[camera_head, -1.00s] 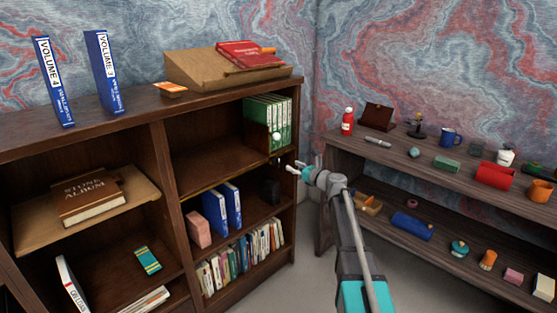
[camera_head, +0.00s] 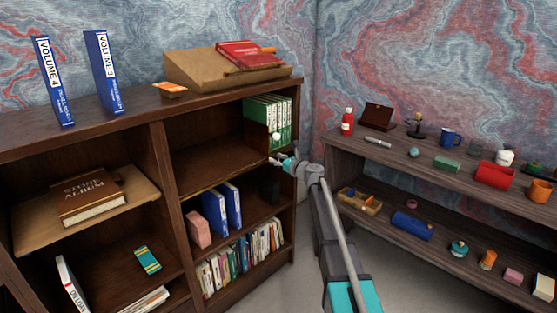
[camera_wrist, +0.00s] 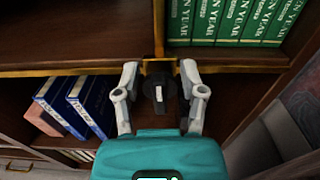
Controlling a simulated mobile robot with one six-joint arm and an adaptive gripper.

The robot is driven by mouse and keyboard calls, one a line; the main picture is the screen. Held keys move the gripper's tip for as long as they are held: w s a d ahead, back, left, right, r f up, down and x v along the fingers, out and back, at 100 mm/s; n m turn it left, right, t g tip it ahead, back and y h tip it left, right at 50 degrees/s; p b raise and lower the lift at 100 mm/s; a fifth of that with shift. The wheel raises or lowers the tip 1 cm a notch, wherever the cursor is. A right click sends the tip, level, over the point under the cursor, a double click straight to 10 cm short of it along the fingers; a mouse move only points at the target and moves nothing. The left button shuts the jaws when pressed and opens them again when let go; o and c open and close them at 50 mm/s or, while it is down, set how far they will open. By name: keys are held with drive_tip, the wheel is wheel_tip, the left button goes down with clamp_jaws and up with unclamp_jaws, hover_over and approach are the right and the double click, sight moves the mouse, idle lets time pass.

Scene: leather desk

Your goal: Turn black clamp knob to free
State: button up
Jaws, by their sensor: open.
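The black clamp knob (camera_wrist: 159,92) shows in the wrist view, below the brass-coloured shelf edge, on a brass mount (camera_wrist: 157,66). A pale bar on its face stands about upright. My gripper (camera_wrist: 159,75) is open, with one finger to the left of the knob and one to the right. Gaps show on both sides, so the fingers look apart from it. In the head view my gripper (camera_head: 275,160) is at the front of the bookcase's right bay, at shelf-edge height. I cannot make out the knob clearly there.
Green volumes (camera_head: 265,118) stand on the shelf above my gripper. The bookcase's right side wall (camera_wrist: 262,104) is close by. A side table (camera_head: 345,151) with small objects stands to the right.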

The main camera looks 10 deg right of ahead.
drive_tip(key=shift+r, duration=0.1)
clamp_jaws()
drive_tip(key=shift+d, duration=0.2)
drive_tip(key=shift+s+a, duration=0.1)
drive_tip(key=shift+a, duration=0.1)
idle(0.5)
